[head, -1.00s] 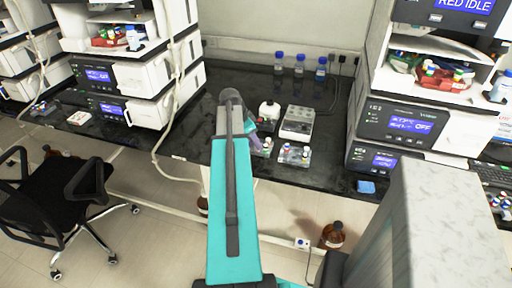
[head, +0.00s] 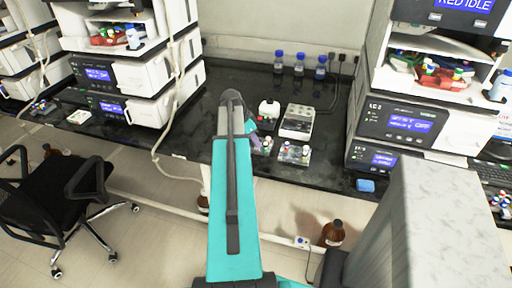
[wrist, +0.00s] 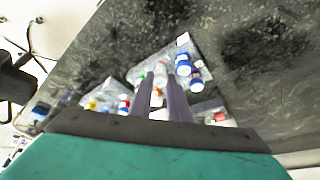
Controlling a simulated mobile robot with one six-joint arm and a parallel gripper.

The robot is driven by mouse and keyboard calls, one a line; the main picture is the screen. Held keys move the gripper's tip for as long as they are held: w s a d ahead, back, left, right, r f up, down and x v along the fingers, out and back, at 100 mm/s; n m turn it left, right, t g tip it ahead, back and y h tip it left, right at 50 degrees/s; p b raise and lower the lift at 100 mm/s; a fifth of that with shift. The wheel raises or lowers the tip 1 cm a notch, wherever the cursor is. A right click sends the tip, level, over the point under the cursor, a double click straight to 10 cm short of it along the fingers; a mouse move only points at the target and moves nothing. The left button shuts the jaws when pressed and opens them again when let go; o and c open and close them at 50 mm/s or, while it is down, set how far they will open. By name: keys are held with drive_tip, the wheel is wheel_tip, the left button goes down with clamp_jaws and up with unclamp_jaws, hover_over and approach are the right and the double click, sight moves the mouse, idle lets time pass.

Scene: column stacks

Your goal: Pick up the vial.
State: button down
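Several small capped vials stand in clear racks on the dark bench. In the wrist view, blue-capped vials (wrist: 183,66) sit in a rack (wrist: 203,50) just right of my fingers. Other vials with red, yellow and blue caps (wrist: 124,104) sit in a rack to the left. My gripper (wrist: 160,76) points into this group with its two purple-grey fingers apart. A pale vial shows between and behind the fingers, but I cannot tell whether they touch it. In the head view my gripper (head: 254,138) is above the bench beside the small racks, partly hidden by my arm.
A white bottle (head: 268,110) and a grey device (head: 298,121) stand behind the racks. Blue-capped bottles (head: 299,64) stand at the wall. Instrument stacks flank the bench on the left (head: 148,82) and right (head: 405,122).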

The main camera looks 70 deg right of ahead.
drive_tip(key=shift+r, duration=0.1)
idle(0.3)
drive_tip(key=shift+r+b, duration=0.65)
drive_tip(key=shift+r, duration=1)
drive_tip(key=s+a+b, duration=0.3)
drive_tip(key=a+b, duration=0.1)
drive_tip(key=a, duration=0.9)
drive_tip(key=shift+s+r+b, duration=0.25)
drive_tip(key=shift+r+b, duration=0.15)
drive_tip(key=shift+r, duration=0.05)
drive_tip(key=b, duration=0.3)
drive_tip(key=shift+a, duration=0.25)
drive_tip(key=b, duration=0.2)
drive_tip(key=a+b, duration=0.1)
drive_tip(key=b, duration=0.2)
drive_tip(key=shift+s+a, duration=0.1)
drive_tip(key=shift+s, duration=0.15)
drive_tip(key=shift+s+a+r+b, duration=0.1)
drive_tip(key=shift+a+r+b, duration=0.25)
drive_tip(key=shift+b, duration=0.65)
